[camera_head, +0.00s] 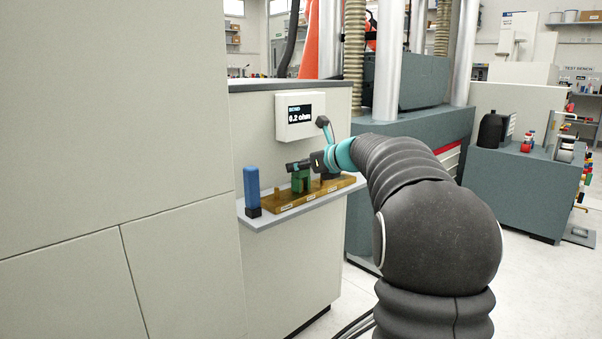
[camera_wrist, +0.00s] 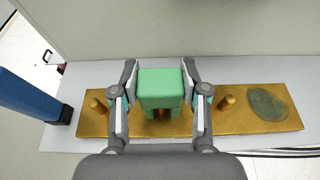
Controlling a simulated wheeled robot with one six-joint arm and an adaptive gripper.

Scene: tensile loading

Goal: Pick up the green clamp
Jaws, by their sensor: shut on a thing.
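The green clamp (camera_wrist: 161,88) is a block with two legs, seen in the middle of the wrist view between my fingers. My gripper (camera_wrist: 160,92) is shut on it, with one pad against each side. In the head view the clamp (camera_head: 300,181) stands over the wooden board on the shelf, and my gripper (camera_head: 303,165) reaches it from the right. A wooden peg shows between the clamp's legs in the wrist view. I cannot tell whether the clamp is seated on the board or slightly raised.
The brown board (camera_wrist: 240,122) has wooden pegs on both sides and a dull green oval patch at right. A blue upright block (camera_head: 252,188) stands at the shelf's left end. A wall display (camera_head: 300,116) hangs above. The grey shelf (camera_head: 262,221) has a bare front edge.

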